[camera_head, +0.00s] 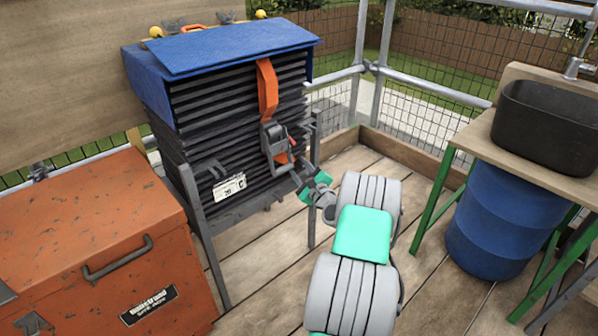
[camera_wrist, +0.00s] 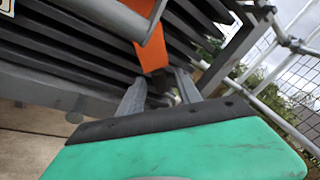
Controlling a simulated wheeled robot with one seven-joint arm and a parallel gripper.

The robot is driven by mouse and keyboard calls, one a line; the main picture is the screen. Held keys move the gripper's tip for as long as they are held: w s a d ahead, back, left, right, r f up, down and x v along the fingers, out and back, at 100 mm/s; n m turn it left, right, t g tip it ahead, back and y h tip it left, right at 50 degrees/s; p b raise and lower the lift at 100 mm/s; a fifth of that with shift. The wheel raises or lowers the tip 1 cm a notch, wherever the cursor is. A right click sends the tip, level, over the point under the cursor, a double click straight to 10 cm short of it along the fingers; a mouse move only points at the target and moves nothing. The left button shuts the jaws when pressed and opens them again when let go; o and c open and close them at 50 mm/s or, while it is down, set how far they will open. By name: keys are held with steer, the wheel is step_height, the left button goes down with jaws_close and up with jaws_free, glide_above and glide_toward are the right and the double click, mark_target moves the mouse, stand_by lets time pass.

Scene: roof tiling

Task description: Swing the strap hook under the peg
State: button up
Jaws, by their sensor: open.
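An orange strap (camera_head: 267,88) hangs from under the blue cover down the front of the stack of dark tiles (camera_head: 235,115). A grey ratchet buckle (camera_head: 274,141) sits on it, with a short orange piece below. My gripper (camera_head: 300,178) is close below the buckle, at the lower right of the stack. In the wrist view my gripper (camera_wrist: 160,82) is open, with its two grey fingers apart. The orange strap (camera_wrist: 152,57) shows just beyond the gap between the fingers. I cannot clearly make out the strap hook or the peg.
The blue cover (camera_head: 225,47) lies on the stack, which stands in a grey frame (camera_head: 205,250). An orange toolbox (camera_head: 90,235) is at left. A blue barrel (camera_head: 495,225) and a bench with a black basin (camera_head: 545,125) are at right. A grey bar (camera_wrist: 115,17) crosses the wrist view.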

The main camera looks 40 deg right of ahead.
steer(key=shift+c, duration=0.5)
jaws_close()
stand_by(0.9)
